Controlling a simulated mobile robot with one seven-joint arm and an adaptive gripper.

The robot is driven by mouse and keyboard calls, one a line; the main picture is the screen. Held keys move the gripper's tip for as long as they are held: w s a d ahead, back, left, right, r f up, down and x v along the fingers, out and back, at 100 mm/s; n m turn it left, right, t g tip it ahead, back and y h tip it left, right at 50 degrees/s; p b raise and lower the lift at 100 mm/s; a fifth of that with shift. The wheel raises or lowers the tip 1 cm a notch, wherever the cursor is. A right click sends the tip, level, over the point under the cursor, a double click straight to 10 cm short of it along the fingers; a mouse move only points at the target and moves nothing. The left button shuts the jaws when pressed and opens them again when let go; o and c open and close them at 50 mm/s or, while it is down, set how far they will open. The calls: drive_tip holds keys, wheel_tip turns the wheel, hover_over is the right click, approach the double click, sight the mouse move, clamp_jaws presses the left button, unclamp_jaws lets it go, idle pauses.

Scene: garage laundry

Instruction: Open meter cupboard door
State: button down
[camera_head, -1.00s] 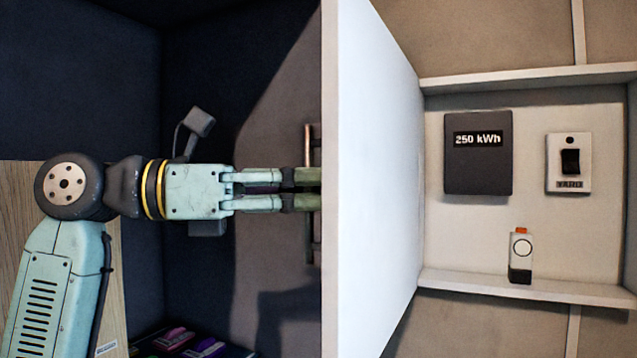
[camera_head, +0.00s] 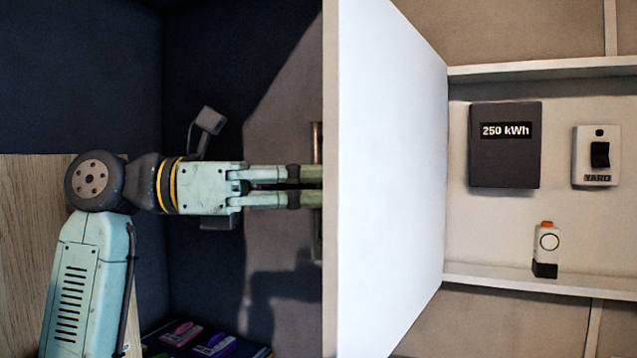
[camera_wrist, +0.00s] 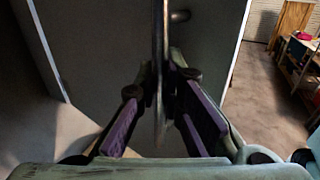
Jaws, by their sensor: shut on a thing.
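The door handle (camera_head: 317,145), a thin upright bar, shows in part beside that edge on the outer side. My gripper (camera_head: 313,187) reaches in from the left, level, with its fingertips partly hidden by the door edge. In the wrist view, my gripper (camera_wrist: 160,95) has its two fingers closed on the handle bar (camera_wrist: 160,45), in front of the door's dark outer face (camera_wrist: 100,50).
Inside the cupboard are a dark meter (camera_head: 505,160) reading 250 kWh, a switch (camera_head: 597,155) and a small white-and-black device (camera_head: 545,250) on the lower shelf (camera_head: 540,280). Coloured items (camera_head: 205,340) lie low at left. Floor (camera_wrist: 265,110) shows right of the door in the wrist view.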

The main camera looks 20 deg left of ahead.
idle(0.3)
drive_tip(key=c, duration=1.7)
unclamp_jaws()
drive_tip(key=v, duration=1.2)
drive_tip(key=shift+s+f, duration=0.1)
